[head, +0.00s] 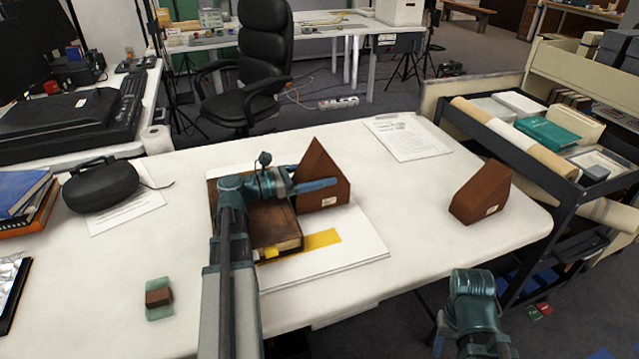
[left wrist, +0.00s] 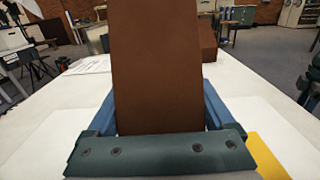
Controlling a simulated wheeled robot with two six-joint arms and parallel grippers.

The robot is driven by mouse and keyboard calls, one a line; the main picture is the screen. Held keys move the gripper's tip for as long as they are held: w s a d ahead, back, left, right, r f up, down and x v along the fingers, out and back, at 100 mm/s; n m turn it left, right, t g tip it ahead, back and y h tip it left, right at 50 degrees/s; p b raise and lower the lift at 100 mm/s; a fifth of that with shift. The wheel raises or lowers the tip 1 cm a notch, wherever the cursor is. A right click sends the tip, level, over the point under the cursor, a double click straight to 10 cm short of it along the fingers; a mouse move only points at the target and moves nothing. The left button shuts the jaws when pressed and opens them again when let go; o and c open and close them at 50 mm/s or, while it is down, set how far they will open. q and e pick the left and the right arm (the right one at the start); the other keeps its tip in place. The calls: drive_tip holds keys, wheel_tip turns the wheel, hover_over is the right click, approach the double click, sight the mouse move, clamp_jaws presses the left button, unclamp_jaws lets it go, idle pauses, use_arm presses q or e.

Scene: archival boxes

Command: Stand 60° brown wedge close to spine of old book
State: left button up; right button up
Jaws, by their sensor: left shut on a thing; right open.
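A tall brown wedge (head: 322,170) stands upright at the right side of the old book, close to it; my arm hides part of the gap. My left gripper (head: 318,186) is shut on this wedge, with blue fingers along its sides. In the left wrist view the wedge (left wrist: 157,65) fills the space between the fingers (left wrist: 160,105). The old brown book (head: 270,228) lies partly hidden under my left forearm. A second, lower brown wedge (head: 483,192) stands at the table's right. My right gripper (head: 441,333) is only partly in view at the bottom, apart from everything and empty.
The book lies on white boards (head: 350,250) with a yellow strip (head: 318,240). A small brown block (head: 158,297) on a green pad sits front left. A black case (head: 100,187) and papers (head: 408,138) lie further back. A loaded cart (head: 545,150) borders the right. The table's middle right is clear.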

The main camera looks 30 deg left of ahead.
use_arm(q)
drive_tip(key=shift+f, duration=0.25)
use_arm(e)
drive_tip(key=shift+f, duration=0.3)
use_arm(q)
drive_tip(key=shift+f, duration=0.2)
drive_tip(key=o, duration=1.1)
use_arm(e)
drive_tip(key=shift+f, duration=0.15)
use_arm(q)
drive_tip(key=shift+r, duration=0.2)
drive_tip(key=v, duration=1.2)
use_arm(e)
drive_tip(key=shift+r, duration=0.2)
